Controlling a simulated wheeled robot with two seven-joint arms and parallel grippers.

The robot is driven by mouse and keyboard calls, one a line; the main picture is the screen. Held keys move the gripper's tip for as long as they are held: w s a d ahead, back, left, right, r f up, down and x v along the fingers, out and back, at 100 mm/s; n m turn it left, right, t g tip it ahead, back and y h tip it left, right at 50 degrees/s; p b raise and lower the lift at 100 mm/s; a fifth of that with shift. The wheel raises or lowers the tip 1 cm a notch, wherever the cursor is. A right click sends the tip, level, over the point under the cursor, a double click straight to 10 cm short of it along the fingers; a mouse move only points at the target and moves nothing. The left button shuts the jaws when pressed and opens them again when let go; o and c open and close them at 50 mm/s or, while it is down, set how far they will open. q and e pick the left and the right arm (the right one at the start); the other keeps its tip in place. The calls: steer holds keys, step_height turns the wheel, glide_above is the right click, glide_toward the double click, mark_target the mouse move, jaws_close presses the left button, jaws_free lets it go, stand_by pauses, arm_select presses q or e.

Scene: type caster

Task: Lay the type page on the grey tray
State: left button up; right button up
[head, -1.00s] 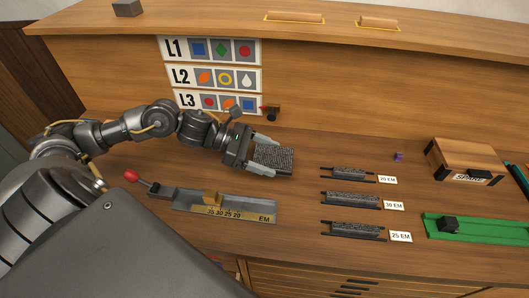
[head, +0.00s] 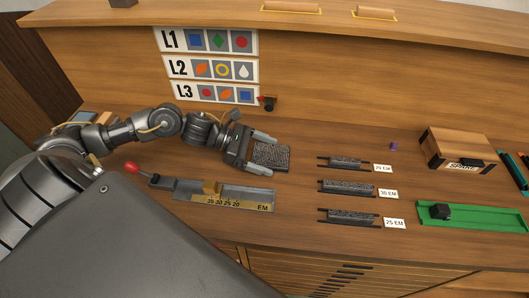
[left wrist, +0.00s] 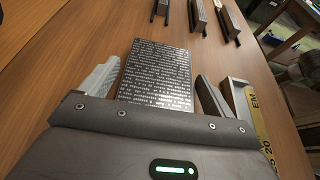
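The type page (head: 271,156), a dark rectangular block of raised letters, appears to lie flat on the wooden desk. It also shows in the left wrist view (left wrist: 157,75). My left gripper (head: 262,153) is open, its fingers spread on either side of the page's near end. In the left wrist view a clear gap shows between the page and the right finger. A flat grey surface (head: 84,116) partly shows behind my left arm at the far left. I cannot tell whether it is the grey tray. My right gripper is not in view.
A grey metal gauge (head: 245,194) marked EM with a red-knobbed handle lies in front of the gripper. Three dark line holders (head: 347,188) with labels lie to the right. A SPARE box (head: 458,150) and a green tray (head: 477,215) stand further right.

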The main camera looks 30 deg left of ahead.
mark_target(261, 154)
arm_select(q)
steer(key=shift+o, duration=0.6)
steer(key=shift+a+r, duration=0.1)
steer(key=v, duration=0.2)
steer(key=b+v, duration=0.1)
steer(key=v, duration=0.2)
steer(key=shift+s+a+b, duration=0.3)
steer(key=shift+a+b, duration=0.05)
steer(key=v, duration=0.2)
steer(key=p+v, duration=0.1)
steer(key=v, duration=0.1)
steer(key=shift+r+p, duration=0.25)
steer(key=shift+p, duration=0.05)
steer(key=shift+s+a+r+p, duration=0.2)
steer(key=shift+s+a+p, duration=0.05)
steer(key=shift+a+p, duration=0.4)
steer(key=shift+s+a, duration=0.1)
steer(key=shift+a, duration=0.05)
